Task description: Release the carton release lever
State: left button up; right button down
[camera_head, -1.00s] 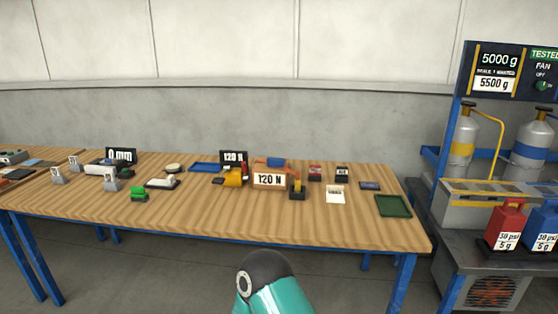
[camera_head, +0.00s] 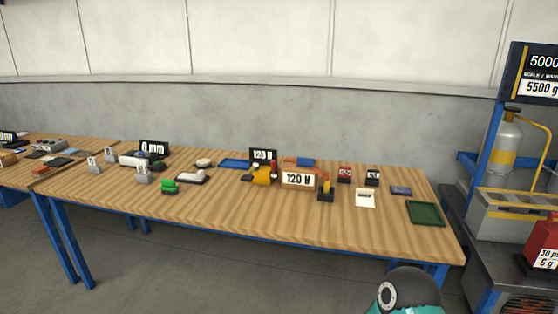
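A brown carton-like box (camera_head: 299,188) with a white "120 N" label stands on the wooden table, right of the table's middle. A small yellow lever (camera_head: 326,186) on a black base stands upright just right of its front. I cannot tell for sure that this is the carton release lever. A yellow device (camera_head: 263,175) sits left of the box, with a black "120 N" display (camera_head: 262,156) behind it. Neither of my grippers is in view. Only a teal and dark link of one of my arms shows at the bottom right, in front of the table.
The wooden table (camera_head: 230,214) has a clear front strip. A green tray (camera_head: 425,212), a white card (camera_head: 365,198) and a blue tray (camera_head: 234,163) lie on it. A gas cylinder (camera_head: 503,142) and a red weight (camera_head: 542,246) stand on the station at right.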

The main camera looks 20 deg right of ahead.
aim_at(274, 176)
jog(key=z, duration=0.1)
jog(key=i, duration=1)
jog(key=u, duration=0.1)
